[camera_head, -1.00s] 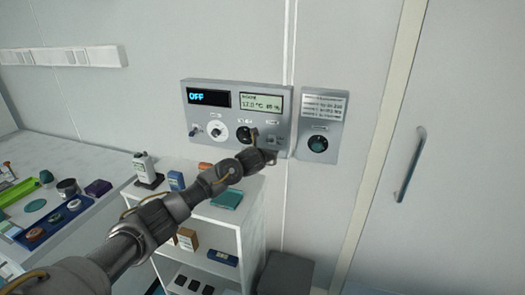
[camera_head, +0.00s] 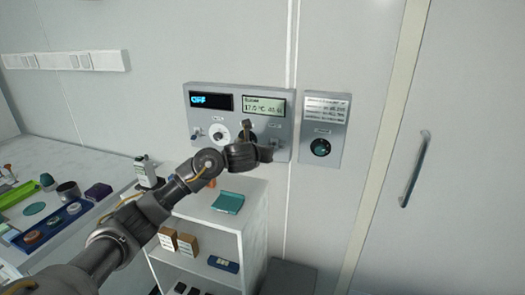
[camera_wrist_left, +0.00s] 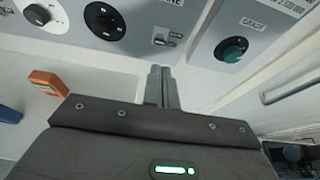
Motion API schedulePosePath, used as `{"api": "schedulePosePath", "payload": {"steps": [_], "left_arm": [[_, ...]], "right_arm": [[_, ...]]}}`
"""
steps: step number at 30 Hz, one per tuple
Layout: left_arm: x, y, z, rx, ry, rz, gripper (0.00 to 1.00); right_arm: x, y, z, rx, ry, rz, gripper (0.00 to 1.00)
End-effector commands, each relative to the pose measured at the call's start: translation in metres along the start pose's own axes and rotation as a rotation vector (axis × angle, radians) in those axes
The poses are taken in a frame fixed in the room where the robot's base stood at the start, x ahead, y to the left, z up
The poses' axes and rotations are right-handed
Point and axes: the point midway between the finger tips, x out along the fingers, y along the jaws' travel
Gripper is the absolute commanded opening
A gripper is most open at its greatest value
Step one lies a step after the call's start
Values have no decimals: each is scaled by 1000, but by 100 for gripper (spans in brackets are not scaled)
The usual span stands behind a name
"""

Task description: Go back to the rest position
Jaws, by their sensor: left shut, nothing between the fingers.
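My left arm reaches from the lower left in the head view. My left gripper (camera_head: 266,153) is in front of the lower right part of the grey wall control panel (camera_head: 190,107). In the left wrist view its fingers (camera_wrist_left: 161,85) are shut with nothing between them, below the panel's knobs and small switches (camera_wrist_left: 168,38). The panel has an "OFF" display (camera_head: 211,101), a temperature display (camera_head: 263,105) and a white-ringed knob (camera_head: 219,132). The arm partly hides the black dial. Whether the gripper touches the panel is unclear. My right gripper is not in view.
A smaller panel with a teal knob (camera_head: 320,147) is to the right, then a door handle (camera_head: 414,170). A white shelf (camera_head: 253,212) with a teal item (camera_head: 228,202) stands below. A table with trays (camera_head: 47,228) is at left.

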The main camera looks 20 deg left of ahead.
Motion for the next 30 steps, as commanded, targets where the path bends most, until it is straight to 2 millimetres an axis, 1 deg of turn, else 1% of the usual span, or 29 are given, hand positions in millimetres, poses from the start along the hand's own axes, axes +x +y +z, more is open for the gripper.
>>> {"api": "schedulePosePath", "payload": {"steps": [7,8,9,11,14,15,16,17,18,20,21,23,24,26,27,30], "left_arm": [[0,-1,-2,-5,2,-1,0],[0,-2,-5,-14,5,-3,0],[0,-5,-12,-36,12,-7,0],[-2,-13,-32,-98,32,-15,0],[-11,-32,-85,-294,92,-29,0],[-18,-41,-112,-407,125,-30,0],[-25,-47,-133,-498,152,-25,0],[-33,-53,-155,-597,180,-18,0],[-45,-59,-183,-732,219,0,0],[-66,-65,-223,-937,275,41,0],[-81,-67,-249,-1073,310,78,0],[-106,-68,-286,-1279,360,149,0],[-124,-68,-309,-1416,388,206,0],[-153,-65,-343,-1617,422,308,0],[-172,-62,-362,-1743,435,381,0],[-214,-53,-399,-1994,442,555,0]], "right_arm": [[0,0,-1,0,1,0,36],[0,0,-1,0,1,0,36],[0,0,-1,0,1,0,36],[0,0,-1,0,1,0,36],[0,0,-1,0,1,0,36],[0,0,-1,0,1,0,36],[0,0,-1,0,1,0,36],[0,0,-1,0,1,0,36],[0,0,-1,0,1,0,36],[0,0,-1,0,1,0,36],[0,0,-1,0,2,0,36],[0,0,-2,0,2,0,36],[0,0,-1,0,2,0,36],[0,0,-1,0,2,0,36],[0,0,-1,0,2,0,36],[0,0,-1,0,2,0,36]]}}
